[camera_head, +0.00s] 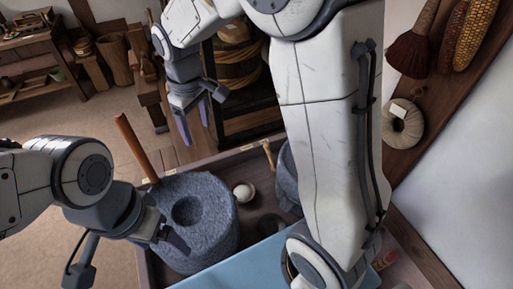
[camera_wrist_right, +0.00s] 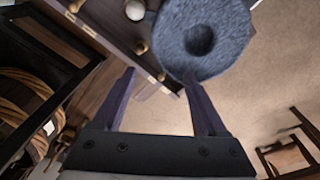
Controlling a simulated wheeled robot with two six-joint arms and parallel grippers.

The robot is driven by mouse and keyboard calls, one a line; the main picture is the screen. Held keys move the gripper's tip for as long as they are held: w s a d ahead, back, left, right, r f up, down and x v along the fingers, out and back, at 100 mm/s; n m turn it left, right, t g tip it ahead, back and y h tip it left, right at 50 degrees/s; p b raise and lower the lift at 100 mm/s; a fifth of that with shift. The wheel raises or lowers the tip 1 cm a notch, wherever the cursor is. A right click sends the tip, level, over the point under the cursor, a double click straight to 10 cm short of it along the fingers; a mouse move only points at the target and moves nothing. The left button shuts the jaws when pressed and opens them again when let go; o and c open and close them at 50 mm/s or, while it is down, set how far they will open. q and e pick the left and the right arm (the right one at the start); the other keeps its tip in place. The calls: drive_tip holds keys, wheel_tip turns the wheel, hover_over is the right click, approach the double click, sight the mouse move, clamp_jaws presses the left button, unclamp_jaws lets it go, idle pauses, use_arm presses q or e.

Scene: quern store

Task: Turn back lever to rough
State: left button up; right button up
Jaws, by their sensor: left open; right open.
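A small wooden peg-like lever (camera_head: 268,155) stands at the back edge of the wooden bench, right of the grey stone quern (camera_head: 222,232). I cannot tell for sure that it is the back lever, and no "rough" mark is readable. In the right wrist view, small brass-coloured pieces (camera_wrist_right: 140,47) sit along the bench edge beside the quern (camera_wrist_right: 212,52). My right gripper (camera_head: 197,135) is open and empty beyond the bench's back edge, pointing down. In its wrist view the fingers (camera_wrist_right: 158,73) frame that edge. My left gripper (camera_head: 172,222) is open by the quern's left side; contact is unclear.
A wooden stick handle (camera_head: 137,147) rises behind the quern's left side. A pale ball (camera_head: 244,191) lies on the bench. A blue mat (camera_head: 235,268) covers the front. My right arm hides part of a second stone vessel (camera_head: 287,180). Shelving with baskets (camera_head: 240,70) stands behind.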

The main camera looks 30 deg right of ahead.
drive_tip(key=w+d+f+h+b, duration=0.1)
drive_tip(key=w+d+f+b, duration=0.45)
drive_tip(key=d+f, duration=0.2)
drive_tip(key=w+d+f+b, duration=0.4)
drive_tip(key=w+d+f, duration=0.2)
drive_tip(key=f, duration=0.3)
drive_tip(key=b, duration=0.7)
approach(267, 143)
drive_tip(key=a+f, duration=0.1)
drive_tip(key=a, duration=0.1)
drive_tip(key=shift+m+h, duration=0.4)
drive_tip(key=d+f, duration=0.1)
drive_tip(key=f, duration=0.2)
drive_tip(key=f+b, duration=0.1)
drive_tip(key=f, duration=0.3)
drive_tip(key=w+d+f+b, duration=0.1)
drive_tip(key=f, duration=0.2)
drive_tip(key=shift+w+d+f, duration=0.1)
drive_tip(key=shift+d+f, duration=0.25)
use_arm(q)
wheel_tip(267, 143, down, 22)
drive_tip(key=shift+r, duration=0.1)
use_arm(e)
clamp_jaws()
drive_tip(key=shift+d, duration=0.15)
